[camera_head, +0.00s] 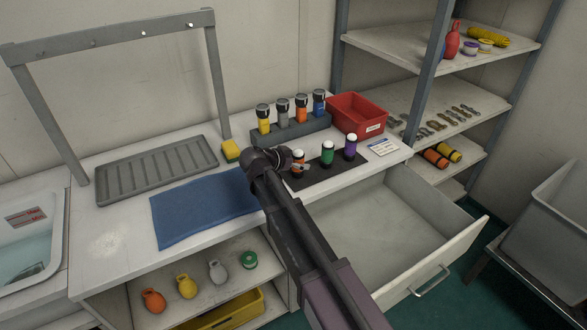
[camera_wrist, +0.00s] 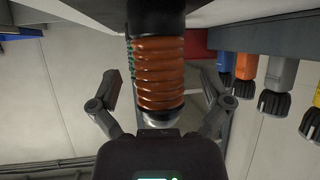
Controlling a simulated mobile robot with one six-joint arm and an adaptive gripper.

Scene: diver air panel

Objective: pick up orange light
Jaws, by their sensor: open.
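The orange light (camera_head: 299,158) stands upright on the dark mat (camera_head: 335,167), at the left end of a row with a green light (camera_head: 327,153) and a purple light (camera_head: 350,146). My gripper (camera_head: 294,166) is right at the orange light and partly hides it. In the wrist view, which is upside down, the orange light (camera_wrist: 159,72) shows a ribbed orange body, a black base and a pale clear end. The fingers of my gripper (camera_wrist: 158,100) are open on either side of it, with gaps left and right.
A grey rack (camera_head: 291,132) behind holds yellow, grey, orange and blue torches. A red bin (camera_head: 357,113) stands to its right. A yellow sponge (camera_head: 230,150), blue cloth (camera_head: 205,207) and grey tray (camera_head: 155,172) lie left. An open drawer (camera_head: 380,225) juts out below the counter.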

